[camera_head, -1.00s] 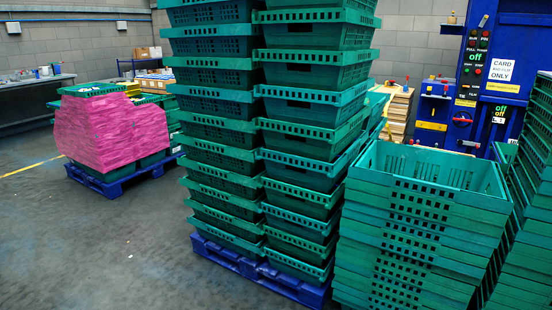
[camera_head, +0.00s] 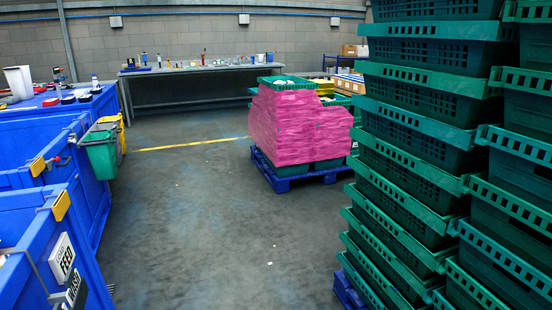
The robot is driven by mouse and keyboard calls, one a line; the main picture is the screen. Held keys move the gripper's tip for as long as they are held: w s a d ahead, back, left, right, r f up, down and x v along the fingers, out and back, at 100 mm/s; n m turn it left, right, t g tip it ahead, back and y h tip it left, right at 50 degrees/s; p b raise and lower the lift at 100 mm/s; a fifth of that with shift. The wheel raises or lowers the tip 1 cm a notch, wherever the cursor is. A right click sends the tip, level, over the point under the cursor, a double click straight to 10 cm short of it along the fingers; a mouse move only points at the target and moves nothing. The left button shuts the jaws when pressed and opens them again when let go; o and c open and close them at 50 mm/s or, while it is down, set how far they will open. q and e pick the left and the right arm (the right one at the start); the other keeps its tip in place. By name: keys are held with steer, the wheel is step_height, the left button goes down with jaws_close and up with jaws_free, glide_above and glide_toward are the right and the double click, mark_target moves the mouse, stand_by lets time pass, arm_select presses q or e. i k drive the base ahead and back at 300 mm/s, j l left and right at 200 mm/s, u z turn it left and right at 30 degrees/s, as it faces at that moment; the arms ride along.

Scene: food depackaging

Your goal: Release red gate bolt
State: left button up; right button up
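I cannot make out a red gate bolt for certain. Blue gated bins (camera_head: 85,200) stand at the left, with yellow corner pieces (camera_head: 61,206) on top. A small dark and reddish fitting (camera_head: 62,161) shows by the upper yellow piece, too small to identify. Neither of my grippers is in view.
Tall stacks of green crates (camera_head: 405,165) fill the right side. A pink-wrapped load (camera_head: 300,125) stands on a blue pallet (camera_head: 290,182). A green bin (camera_head: 103,150) hangs at the blue bins. The grey floor (camera_head: 200,230) between is clear.

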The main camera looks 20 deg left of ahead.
mark_target(58, 160)
steer(key=i+j+u, duration=0.15)
steer(key=i+u, duration=0.25)
steer(key=i+j+u, duration=0.1)
steer(key=i+u, duration=0.15)
steer(key=u, duration=0.15)
steer(key=i+u, duration=0.35)
steer(key=i+l+u, duration=0.2)
steer(key=i+u, duration=0.2)
steer(key=i+j+u, duration=0.1)
steer(key=i+u, duration=0.6)
